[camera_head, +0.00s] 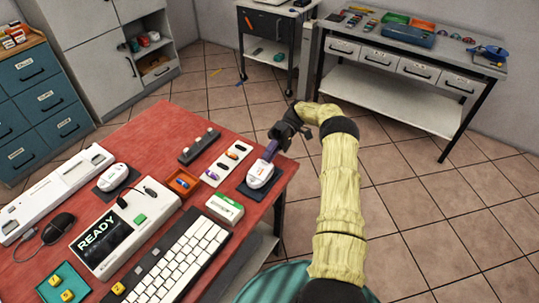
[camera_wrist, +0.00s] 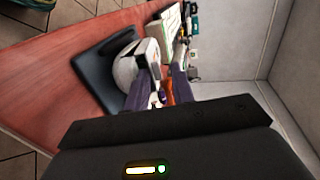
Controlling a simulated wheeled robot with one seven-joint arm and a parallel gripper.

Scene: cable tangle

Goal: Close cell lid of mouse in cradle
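A white mouse (camera_head: 260,176) sits on a dark cradle (camera_head: 258,189) near the right edge of the red table. In the wrist view the mouse (camera_wrist: 126,70) lies on the dark cradle (camera_wrist: 92,62), partly hidden by a finger. A pale flap-like part (camera_wrist: 152,50) shows by the fingertips; I cannot tell whether it is the cell lid. My gripper (camera_head: 268,154) reaches down to the back end of the mouse. In the wrist view its two purple fingers (camera_wrist: 160,84) are apart, with a gap between them. Whether a fingertip touches the mouse is unclear.
A second white mouse (camera_head: 114,176) sits on another dark pad at left. Close by are a white strip with cells (camera_head: 226,164), an orange tray (camera_head: 183,183), a green-and-white box (camera_head: 225,207), a READY display unit (camera_head: 105,240) and a keyboard (camera_head: 185,262). Floor is open at right.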

